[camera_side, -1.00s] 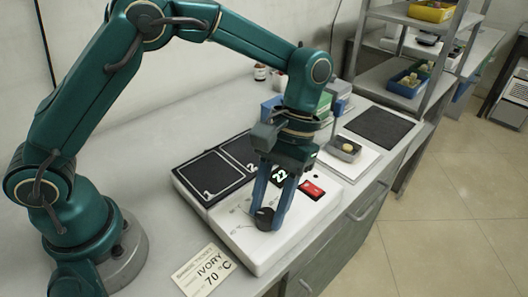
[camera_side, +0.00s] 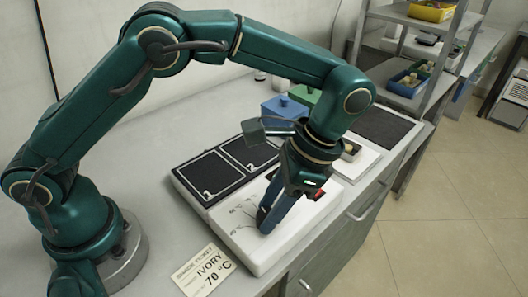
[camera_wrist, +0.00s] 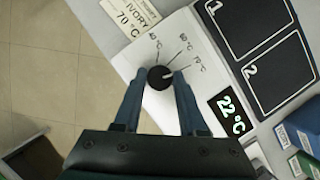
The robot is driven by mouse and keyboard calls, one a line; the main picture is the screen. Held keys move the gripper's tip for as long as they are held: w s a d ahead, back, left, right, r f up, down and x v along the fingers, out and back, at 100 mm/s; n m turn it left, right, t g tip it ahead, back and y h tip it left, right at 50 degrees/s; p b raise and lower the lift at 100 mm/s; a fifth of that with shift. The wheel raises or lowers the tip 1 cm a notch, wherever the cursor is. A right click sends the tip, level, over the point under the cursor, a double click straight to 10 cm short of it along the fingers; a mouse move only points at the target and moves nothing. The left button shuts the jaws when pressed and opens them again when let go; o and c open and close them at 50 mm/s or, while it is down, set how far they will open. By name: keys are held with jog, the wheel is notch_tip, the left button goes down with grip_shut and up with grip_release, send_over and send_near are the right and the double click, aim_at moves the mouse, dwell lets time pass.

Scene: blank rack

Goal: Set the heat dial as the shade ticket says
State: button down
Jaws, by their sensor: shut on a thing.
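The black heat dial (camera_wrist: 158,83) sits on a white hotplate unit (camera_side: 250,262) with marks for 40, 60 and 70 °C. My gripper (camera_wrist: 160,76) is shut on the dial, one finger on each side. In the side view my gripper (camera_side: 266,222) is tilted and its fingers largely hide the dial. A pale mark on the dial points roughly toward the 70 °C side; its exact setting is hard to read. The shade ticket (camera_side: 204,271) reads IVORY, 70 °C; it also shows in the wrist view (camera_wrist: 136,14). The display (camera_wrist: 231,113) reads 22 °C.
Two black pads marked 1 (camera_side: 208,173) and 2 (camera_side: 248,151) lie on the unit behind the dial. A blue box (camera_side: 283,108) and a green box (camera_side: 306,95) stand beyond. A dark mat (camera_side: 385,126) lies at the right, near a shelf rack.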

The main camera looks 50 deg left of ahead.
jog(key=shift+m, duration=0.5)
jog(key=shift+c, duration=2.3)
grip_release()
jog(key=shift+v, duration=2.6)
jog(key=shift+s, duration=0.15)
